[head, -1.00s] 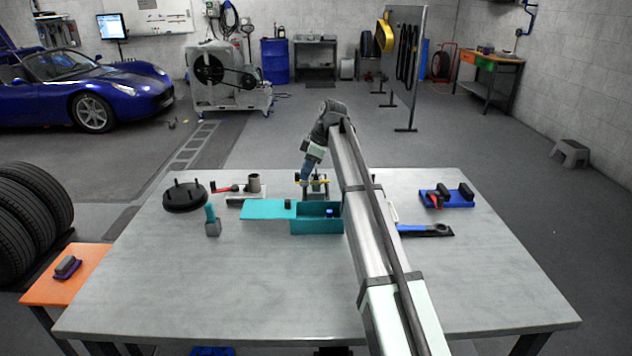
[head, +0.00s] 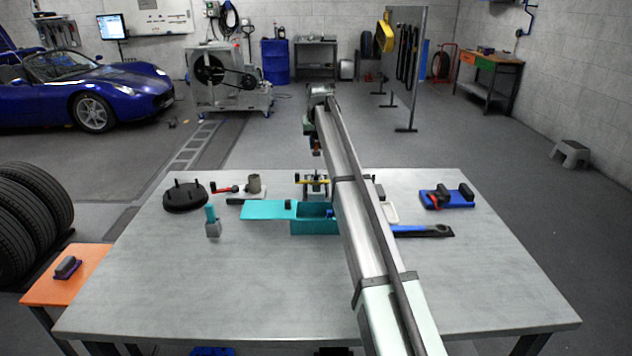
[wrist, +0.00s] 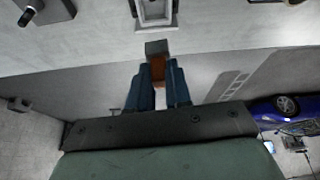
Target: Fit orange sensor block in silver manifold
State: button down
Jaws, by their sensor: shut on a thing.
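In the wrist view my gripper (wrist: 158,90), with two blue fingers, is shut on the orange sensor block (wrist: 157,68), which has a dark grey end. In the head view my gripper (head: 316,143) hangs beyond the table's far edge, small and partly hidden by my arm. What appears to be the silver manifold (head: 314,190) stands near that far edge, with a yellow bar and dark parts. In the wrist view a light grey framed part (wrist: 155,12), probably the manifold, is cut off at the top. The block is apart from it.
A teal open box (head: 314,228) lies in front of the manifold. A grey fixture with a red handle (head: 228,188) and a black disc (head: 185,196) are left. A blue tray (head: 450,203) is right. The table's front is clear.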

aim_at(317, 144)
jog(key=shift+m, duration=0.5)
jog(key=shift+f, duration=5.05)
jog(key=c, duration=1.1)
grip_release()
jog(key=shift+f, duration=0.1)
jog(key=shift+o, duration=0.2)
jog(key=v, duration=1.2)
jog(key=shift+a, duration=0.2)
